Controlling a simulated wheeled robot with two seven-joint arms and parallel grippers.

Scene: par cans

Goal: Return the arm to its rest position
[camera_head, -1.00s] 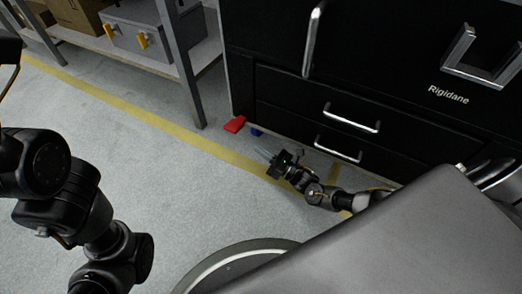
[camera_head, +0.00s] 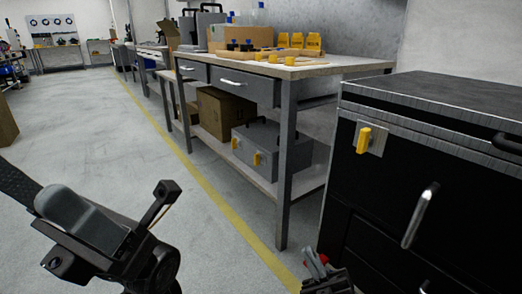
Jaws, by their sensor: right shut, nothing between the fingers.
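My right gripper (camera_head: 314,264) shows at the bottom edge, right of centre, in front of the black tool cabinet's lower left corner. Its grey fingers are together and point up in the picture. A small red patch shows beside the fingers; I cannot tell whether it is a thing on the floor behind them. Most of my right arm is below the frame. My left arm (camera_head: 105,235) fills the lower left; its gripper cannot be made out.
The black cabinet (camera_head: 420,195) stands close at the right. A workbench (camera_head: 284,165) with boxes, yellow items and a grey case (camera_head: 272,142) on its lower shelf stands behind. A yellow floor line (camera_head: 215,202) runs beside it. Open floor (camera_head: 90,125) lies at the left.

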